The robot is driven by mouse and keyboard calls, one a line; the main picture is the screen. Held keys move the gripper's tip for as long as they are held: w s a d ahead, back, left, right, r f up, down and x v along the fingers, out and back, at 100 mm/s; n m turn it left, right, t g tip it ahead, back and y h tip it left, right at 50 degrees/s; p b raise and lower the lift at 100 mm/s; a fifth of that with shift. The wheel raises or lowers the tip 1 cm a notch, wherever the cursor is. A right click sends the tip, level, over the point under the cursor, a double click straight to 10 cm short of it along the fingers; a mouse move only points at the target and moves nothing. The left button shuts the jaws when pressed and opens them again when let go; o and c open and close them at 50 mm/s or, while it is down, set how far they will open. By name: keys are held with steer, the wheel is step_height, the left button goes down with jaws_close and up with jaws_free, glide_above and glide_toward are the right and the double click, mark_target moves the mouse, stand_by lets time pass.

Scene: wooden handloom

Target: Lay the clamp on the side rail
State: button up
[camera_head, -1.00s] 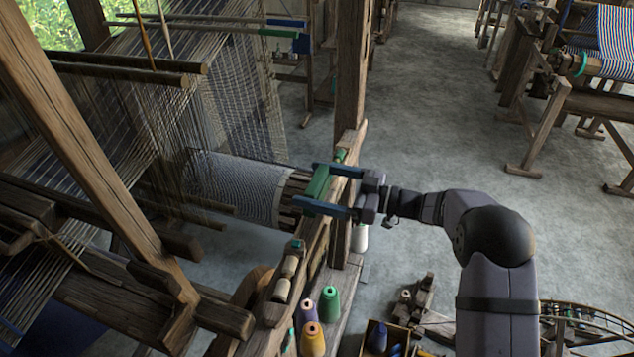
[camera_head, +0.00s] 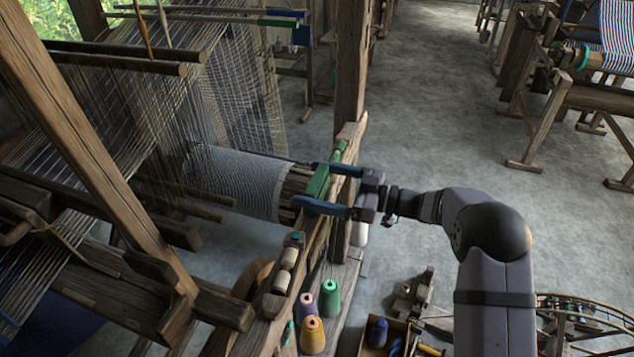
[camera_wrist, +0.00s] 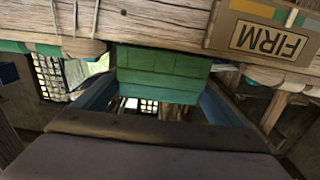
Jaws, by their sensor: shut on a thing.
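The green clamp (camera_head: 317,184) is held between the blue fingers of my gripper (camera_head: 306,184). It lies over the wooden side rail (camera_head: 273,328); whether it touches the wood cannot be told from the head view. In the wrist view the clamp (camera_wrist: 162,73) shows as a wide green block between the two blue fingers, just below a wooden beam (camera_wrist: 140,18). Its underside is hidden.
Pale bobbins (camera_head: 287,258) lie along the rail nearer the camera. Several thread cones, including a yellow one (camera_head: 313,336), stand below it. A loom post (camera_head: 350,70) rises behind. A sign reading FIRM (camera_wrist: 268,38) shows in the wrist view.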

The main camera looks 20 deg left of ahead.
mark_target(317, 178)
steer(key=shift+f, duration=0.1)
stand_by(0.3)
steer(key=o, duration=0.8)
steer(key=shift+o, duration=0.2)
steer(key=shift+r+p, duration=2.35)
steer(key=shift+r, duration=0.7)
